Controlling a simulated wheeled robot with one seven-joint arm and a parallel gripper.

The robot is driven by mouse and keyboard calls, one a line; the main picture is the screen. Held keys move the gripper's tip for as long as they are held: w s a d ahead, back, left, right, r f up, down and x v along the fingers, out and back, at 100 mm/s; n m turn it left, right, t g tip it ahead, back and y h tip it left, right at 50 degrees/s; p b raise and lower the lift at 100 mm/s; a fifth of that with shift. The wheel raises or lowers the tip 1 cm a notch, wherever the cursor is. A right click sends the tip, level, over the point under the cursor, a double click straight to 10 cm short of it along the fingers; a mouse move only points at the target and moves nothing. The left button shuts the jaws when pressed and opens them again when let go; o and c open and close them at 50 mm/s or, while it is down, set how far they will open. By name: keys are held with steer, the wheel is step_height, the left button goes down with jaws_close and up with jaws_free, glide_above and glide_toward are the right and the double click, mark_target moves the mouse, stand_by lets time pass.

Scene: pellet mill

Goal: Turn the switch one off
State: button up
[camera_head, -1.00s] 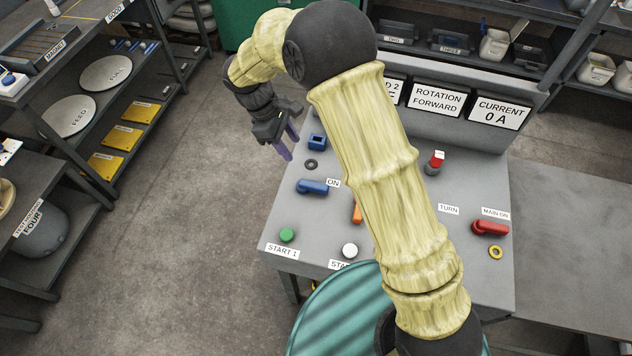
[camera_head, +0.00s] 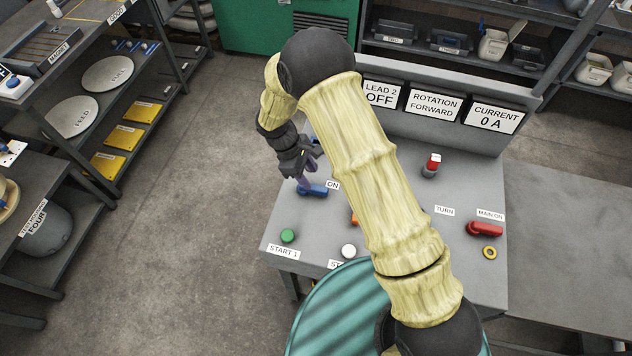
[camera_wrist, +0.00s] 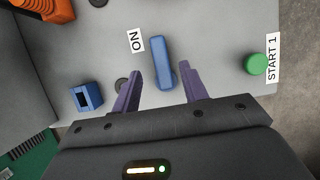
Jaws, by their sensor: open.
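Switch one appears as a blue lever handle (camera_head: 313,190) on the grey panel, with an ON label (camera_head: 333,185) beside it. In the wrist view the blue handle (camera_wrist: 162,62) lies lengthwise between my two purple fingers, its ON label (camera_wrist: 137,41) to the left. My gripper (camera_wrist: 160,72) is open, with one finger on each side of the handle; I cannot tell whether either touches it. In the head view my gripper (camera_head: 308,178) is over the handle and partly covers it.
A green START 1 button (camera_wrist: 256,64) sits right of the fingers. A blue slotted block (camera_wrist: 86,96) is at left. A red MAIN ON handle (camera_head: 486,229), a red-topped switch (camera_head: 431,165) and a white button (camera_head: 349,251) are elsewhere on the panel. My arm hides most of an orange part.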

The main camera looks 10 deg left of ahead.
mark_target(317, 187)
steer(key=p+x, duration=0.1)
steer(key=x, duration=0.5)
steer(key=shift+p, duration=0.35)
steer(key=shift+c, duration=0.2)
jaws_close()
